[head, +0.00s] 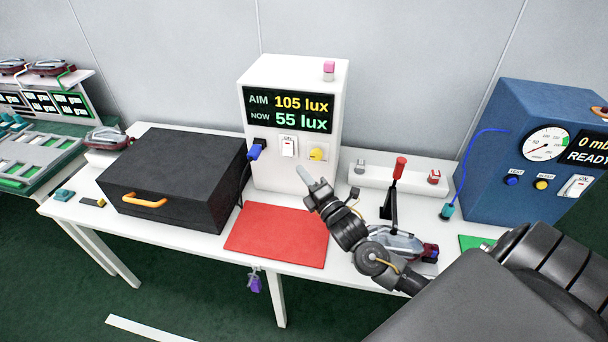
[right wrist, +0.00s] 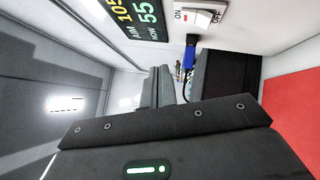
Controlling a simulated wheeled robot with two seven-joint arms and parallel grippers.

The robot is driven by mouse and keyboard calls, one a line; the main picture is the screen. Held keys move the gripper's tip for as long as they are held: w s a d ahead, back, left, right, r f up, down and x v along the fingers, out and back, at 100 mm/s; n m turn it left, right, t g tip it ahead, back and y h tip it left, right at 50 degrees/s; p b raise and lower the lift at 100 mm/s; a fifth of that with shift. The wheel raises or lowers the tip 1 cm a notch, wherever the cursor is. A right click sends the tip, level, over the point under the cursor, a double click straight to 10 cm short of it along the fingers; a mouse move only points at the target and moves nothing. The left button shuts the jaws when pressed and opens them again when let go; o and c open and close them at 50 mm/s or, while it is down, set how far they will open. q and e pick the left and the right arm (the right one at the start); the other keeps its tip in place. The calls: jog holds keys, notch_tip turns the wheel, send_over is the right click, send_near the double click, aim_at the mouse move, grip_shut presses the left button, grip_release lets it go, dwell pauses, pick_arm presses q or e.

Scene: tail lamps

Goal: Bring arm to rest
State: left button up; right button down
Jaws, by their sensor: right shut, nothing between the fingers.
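My right gripper (head: 308,178) is shut and empty. It is in the air in front of the white meter box (head: 293,160), over the back edge of the red mat (head: 278,237). My right arm reaches in from the lower right. In the right wrist view, the closed fingers (right wrist: 160,85) point toward the side of the blue plug (right wrist: 189,57) and the switch (right wrist: 202,17). The box's display reads AIM 105 lux, NOW 55 lux. My left gripper is not in view.
A black case (head: 170,180) with an orange handle stands left. A lamp (head: 395,243) and a red-handled lever (head: 396,185) are beside my right forearm. A blue gauge box (head: 540,160) stands right. A white rack with lamps (head: 45,72) is far left.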

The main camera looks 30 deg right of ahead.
jog(key=s+a+f+m+g, duration=0.5)
jog(key=s+f+m+g, duration=0.3)
jog(key=s+f+m, duration=0.3)
jog(key=s+a+f+m+g, duration=0.25)
jog(key=s+m+g, duration=0.2)
jog(key=s, duration=0.55)
jog(key=s+a+f+m+g, duration=0.2)
jog(key=s+f+m+g, duration=0.25)
jog(key=s, duration=0.55)
notch_tip(320, 180, down, 25)
jog(key=n+g+b, duration=0.1)
jog(key=b, duration=0.1)
jog(key=s+d+f+g+b, duration=0.1)
jog(key=s+d+f, duration=0.2)
jog(key=s+f, duration=1.4)
notch_tip(320, 180, down, 2)
jog(key=shift+s+d+f+g+h, duration=0.1)
jog(key=shift+s+d+g+h, duration=0.1)
jog(key=shift+g+h, duration=0.2)
